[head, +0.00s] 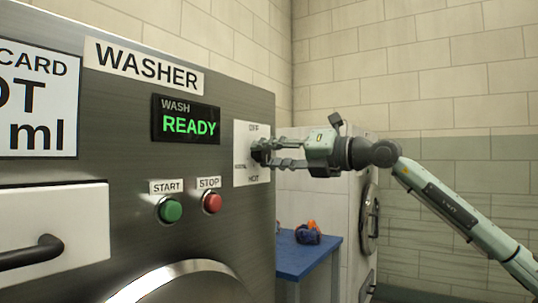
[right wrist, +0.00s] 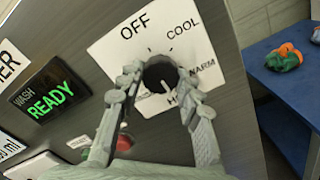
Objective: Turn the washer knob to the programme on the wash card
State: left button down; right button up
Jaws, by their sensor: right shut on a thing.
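The dark washer knob (head: 257,151) sits on a white dial plate (head: 241,170) at the right of the washer front. My right gripper (head: 267,153) is shut on it from the right, one finger on either side. In the right wrist view the knob (right wrist: 160,73) shows between the fingers. A pale mark on it points down and right, near a label starting with H that a finger partly hides. OFF, COOL and WARM are readable around it. The wash card (head: 36,100) is cut off at the left; "CARD", "OT" and "ml" show. My left gripper is out of view.
The display (head: 186,120) reads WASH READY. A green start button (head: 170,210) and a red stop button (head: 211,201) sit below, left of the knob. A blue table (head: 312,262) with small coloured items stands at the right, before a white machine (head: 340,215).

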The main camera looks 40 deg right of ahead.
dwell(0.3)
jog(key=o, duration=1.2)
jog(key=shift+c, duration=0.2)
notch_tip(320, 180, up, 8)
jog(key=shift+s+a+r, duration=0.1)
jog(key=shift+r, duration=0.95)
